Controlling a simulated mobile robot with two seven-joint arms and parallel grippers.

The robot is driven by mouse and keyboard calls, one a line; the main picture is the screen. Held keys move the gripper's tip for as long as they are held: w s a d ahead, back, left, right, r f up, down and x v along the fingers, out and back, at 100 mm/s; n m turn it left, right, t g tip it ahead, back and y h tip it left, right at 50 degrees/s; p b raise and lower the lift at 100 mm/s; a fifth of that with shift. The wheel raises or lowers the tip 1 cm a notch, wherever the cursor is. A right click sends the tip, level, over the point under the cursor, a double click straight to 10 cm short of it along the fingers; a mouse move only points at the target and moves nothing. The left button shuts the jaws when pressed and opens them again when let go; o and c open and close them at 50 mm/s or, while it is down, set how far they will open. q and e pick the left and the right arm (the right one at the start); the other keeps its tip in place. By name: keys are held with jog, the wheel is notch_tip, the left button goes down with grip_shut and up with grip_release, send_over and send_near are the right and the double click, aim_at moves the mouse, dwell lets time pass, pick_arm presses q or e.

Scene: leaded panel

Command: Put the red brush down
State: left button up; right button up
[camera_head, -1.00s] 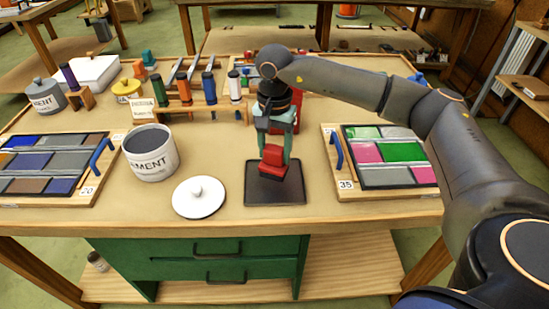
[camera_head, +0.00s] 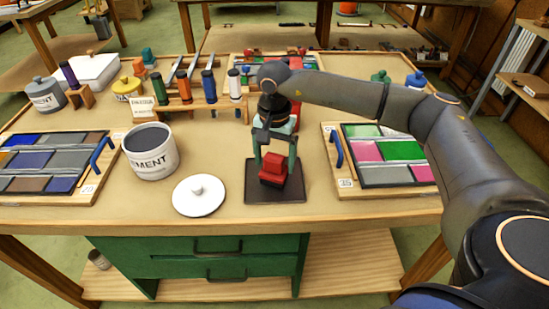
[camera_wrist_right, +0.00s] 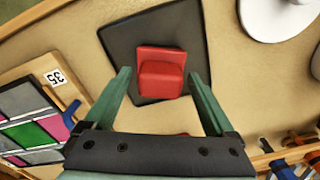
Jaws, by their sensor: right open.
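The red brush (camera_head: 273,170) rests on the dark square mat (camera_head: 258,195) near the front edge of the bench. In the right wrist view the red brush (camera_wrist_right: 161,73) lies on the dark mat (camera_wrist_right: 122,45), with bare space on both sides of it. My right gripper (camera_head: 275,163) is above and around the brush. In the right wrist view its green fingers (camera_wrist_right: 160,78) are spread wide and do not touch the brush. My left gripper is in none of the views.
A white lid (camera_head: 199,195) lies left of the mat, and an open cement pot (camera_head: 151,160) stands behind it. A leaded panel marked 35 (camera_head: 345,183) lies to the right. A rack (camera_head: 180,112) with several upright handled tools stands behind.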

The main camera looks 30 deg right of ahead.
jog(key=shift+r, duration=0.45)
notch_tip(320, 180, up, 12)
jog(key=shift+f, duration=0.25)
dwell(0.4)
